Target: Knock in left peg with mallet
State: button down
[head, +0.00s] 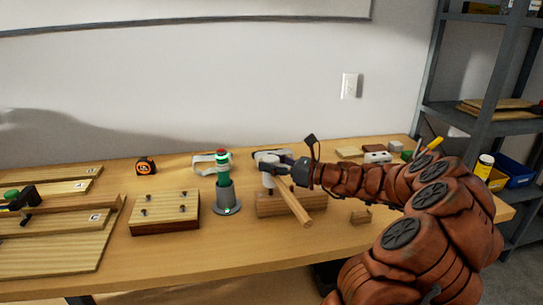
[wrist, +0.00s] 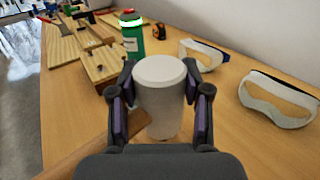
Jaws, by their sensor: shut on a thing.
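My gripper (head: 275,167) is shut on the pale cylindrical head of the mallet. In the wrist view the head (wrist: 160,95) sits between the two fingers (wrist: 160,100). The wooden handle (head: 294,204) slants down toward the front right in the head view. A wooden block (head: 165,217) with several dark pegs (head: 183,208) stands on the table, left of my gripper. A second, browner wooden block (head: 262,208) is below and behind the handle. The mallet hides part of it, and I cannot tell whether it has pegs.
White goggles (head: 205,164) and a tape measure (head: 146,166) lie behind. Boards (head: 50,255) cover the left end. The front middle of the table is clear.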

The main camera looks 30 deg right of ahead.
aim_at(271, 158)
notch_tip(271, 158, down, 2)
jog(key=shift+f, duration=0.1)
notch_tip(271, 158, up, 6)
jog(key=p, duration=0.5)
jog(key=shift+f, duration=0.2)
notch_tip(271, 158, down, 6)
jog(key=shift+f+b, duration=0.2)
jog(key=shift+b, duration=1)
notch_tip(271, 158, up, 6)
jog(key=p, duration=0.5)
jog(key=shift+f, duration=0.15)
jog(key=shift+f, duration=0.1)
